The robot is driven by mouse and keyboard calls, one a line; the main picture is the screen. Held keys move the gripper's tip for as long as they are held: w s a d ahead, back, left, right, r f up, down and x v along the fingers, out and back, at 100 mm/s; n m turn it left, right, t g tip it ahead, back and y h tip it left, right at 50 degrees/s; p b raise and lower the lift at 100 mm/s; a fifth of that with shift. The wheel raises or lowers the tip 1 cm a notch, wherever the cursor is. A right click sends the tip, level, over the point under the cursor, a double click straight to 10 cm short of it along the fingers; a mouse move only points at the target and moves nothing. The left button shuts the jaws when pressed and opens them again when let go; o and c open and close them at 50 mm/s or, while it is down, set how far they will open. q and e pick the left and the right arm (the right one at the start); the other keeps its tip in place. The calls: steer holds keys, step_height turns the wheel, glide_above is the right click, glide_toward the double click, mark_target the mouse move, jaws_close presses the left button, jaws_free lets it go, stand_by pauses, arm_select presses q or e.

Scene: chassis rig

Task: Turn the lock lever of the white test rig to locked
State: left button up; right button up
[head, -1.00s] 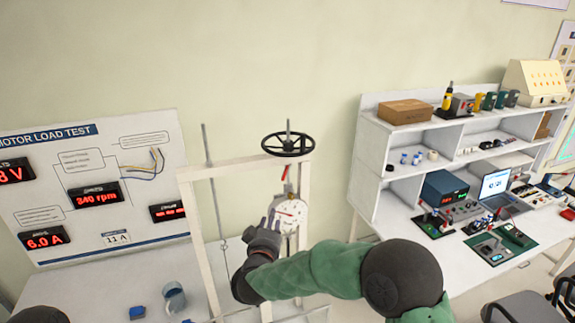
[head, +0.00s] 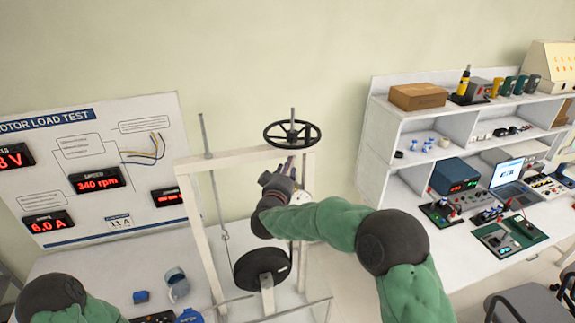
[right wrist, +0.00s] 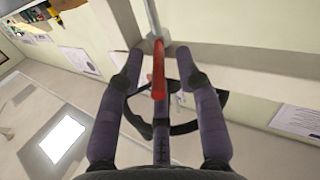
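The white test rig (head: 189,210) is an upright frame with a black handwheel (head: 292,134) on top and a dark disc (head: 262,266) low inside. My right gripper (head: 287,165) is at the rig's upper right, just below the handwheel. In the right wrist view, the red lever (right wrist: 159,70) lies between the two fingers of my right gripper (right wrist: 160,62). The fingers are apart, with gaps showing on both sides of the lever. In the head view the gripper hides the lever and most of the round white dial (head: 305,182). My left gripper is out of view.
A panel with red readouts (head: 97,180) stands at the left. A shelved bench (head: 425,150) with instruments is at the right. Wall space above the rig is clear.

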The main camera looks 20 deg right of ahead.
steer(key=shift+w+d+f, duration=0.2)
steer(key=shift+w+d, duration=0.25)
steer(key=shift+w, duration=0.2)
steer(key=shift+s+a+r, duration=0.1)
steer(key=shift+s, duration=0.05)
jaws_close()
